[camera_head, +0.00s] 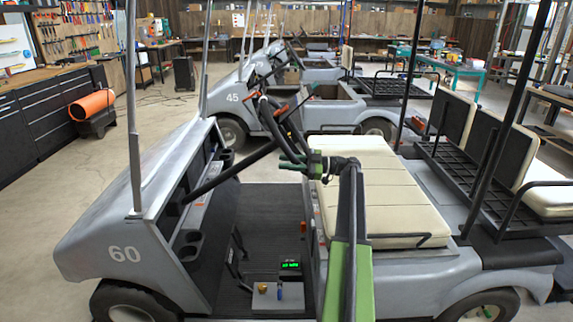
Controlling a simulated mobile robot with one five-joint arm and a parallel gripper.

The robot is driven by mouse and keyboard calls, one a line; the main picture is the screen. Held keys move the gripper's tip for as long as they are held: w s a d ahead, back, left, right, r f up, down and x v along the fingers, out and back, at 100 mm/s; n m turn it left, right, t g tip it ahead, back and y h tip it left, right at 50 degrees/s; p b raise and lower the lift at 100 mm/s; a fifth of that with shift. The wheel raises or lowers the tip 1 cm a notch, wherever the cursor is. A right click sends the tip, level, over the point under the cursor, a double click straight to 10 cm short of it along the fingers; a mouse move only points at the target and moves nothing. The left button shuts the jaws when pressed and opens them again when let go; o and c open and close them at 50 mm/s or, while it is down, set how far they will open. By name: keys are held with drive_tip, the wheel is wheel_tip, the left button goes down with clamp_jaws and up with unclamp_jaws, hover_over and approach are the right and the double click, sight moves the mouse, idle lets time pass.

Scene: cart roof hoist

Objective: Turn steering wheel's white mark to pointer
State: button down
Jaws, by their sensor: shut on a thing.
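The black steering wheel (268,114) of the near grey cart shows almost edge-on at the top of its slanted column (232,171). My gripper (294,162), with green fingers, is shut on the lower right part of the wheel's rim. My green and black arm rises from the bottom of the picture to it. A small orange-red piece (281,110) shows at the wheel; I cannot tell whether it is the pointer. I cannot make out the white mark on the rim.
The near cart (110,235) bears the number 60. Its cream seat (385,190) lies just right of my gripper, and a roof post (133,110) stands at the left. A box with a green display (290,264) sits on the cart floor. More carts stand behind.

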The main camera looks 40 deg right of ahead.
drive_tip(key=shift+s+d, duration=0.25)
drive_tip(key=c, duration=1.6)
unclamp_jaws()
drive_tip(key=shift+r, duration=0.1)
drive_tip(key=o, duration=0.4)
drive_tip(key=shift+s+r, duration=0.2)
drive_tip(key=shift+s, duration=0.1)
drive_tip(key=shift+o, duration=0.2)
drive_tip(key=b+v, duration=0.1)
drive_tip(key=v, duration=1.6)
drive_tip(key=shift+f, duration=0.2)
